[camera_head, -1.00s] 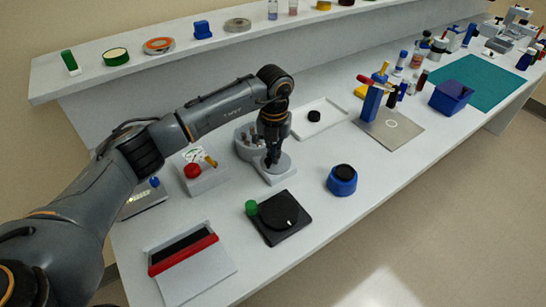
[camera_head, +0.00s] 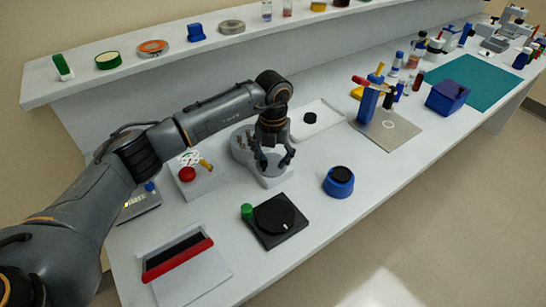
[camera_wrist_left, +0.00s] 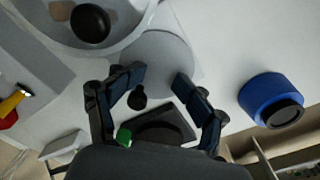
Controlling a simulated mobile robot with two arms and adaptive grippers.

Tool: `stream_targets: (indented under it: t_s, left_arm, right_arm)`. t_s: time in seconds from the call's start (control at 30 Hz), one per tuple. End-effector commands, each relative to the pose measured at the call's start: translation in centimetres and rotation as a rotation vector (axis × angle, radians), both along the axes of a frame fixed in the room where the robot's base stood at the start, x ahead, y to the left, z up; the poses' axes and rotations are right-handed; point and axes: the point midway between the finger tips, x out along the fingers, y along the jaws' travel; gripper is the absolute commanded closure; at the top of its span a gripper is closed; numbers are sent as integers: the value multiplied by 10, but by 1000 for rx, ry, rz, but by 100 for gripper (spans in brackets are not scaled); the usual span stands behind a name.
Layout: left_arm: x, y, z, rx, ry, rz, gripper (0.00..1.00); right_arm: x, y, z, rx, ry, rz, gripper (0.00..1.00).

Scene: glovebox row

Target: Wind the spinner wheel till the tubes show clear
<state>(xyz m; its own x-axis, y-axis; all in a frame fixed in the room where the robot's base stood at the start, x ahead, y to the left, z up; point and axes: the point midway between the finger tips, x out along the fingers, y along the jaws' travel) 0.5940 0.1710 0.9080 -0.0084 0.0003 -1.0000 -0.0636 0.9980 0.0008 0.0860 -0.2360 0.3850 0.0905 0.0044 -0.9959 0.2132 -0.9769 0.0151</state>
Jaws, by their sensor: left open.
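The grey hand spinner (camera_head: 240,152) stands mid-bench, with a round head holding small tubes and a grey wheel beside it. The wheel (camera_wrist_left: 165,58) shows in the left wrist view as a pale disc with a dark knob (camera_wrist_left: 138,98) near its rim. The tubes (camera_head: 243,140) are too small to tell whether they are clear. My left gripper (camera_head: 274,163) is open over the wheel, fingers spread and pointing down. In the left wrist view its fingers (camera_wrist_left: 155,78) stand either side of the disc, with the knob between them and not gripped. My right gripper is not in view.
A box with a red button (camera_head: 187,174) stands left of the spinner. A black turntable with a green knob (camera_head: 275,222) is in front, and a blue pot (camera_head: 339,185) is to the right. A white tray (camera_head: 330,128) lies behind. Bare bench lies between these.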

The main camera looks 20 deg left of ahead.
Motion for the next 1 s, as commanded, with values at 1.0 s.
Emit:
stream_targets:
  t_s: [1.0]
  left_arm:
    - [3,1,92,1,-11,3,0]
  right_arm:
    - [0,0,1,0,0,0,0]
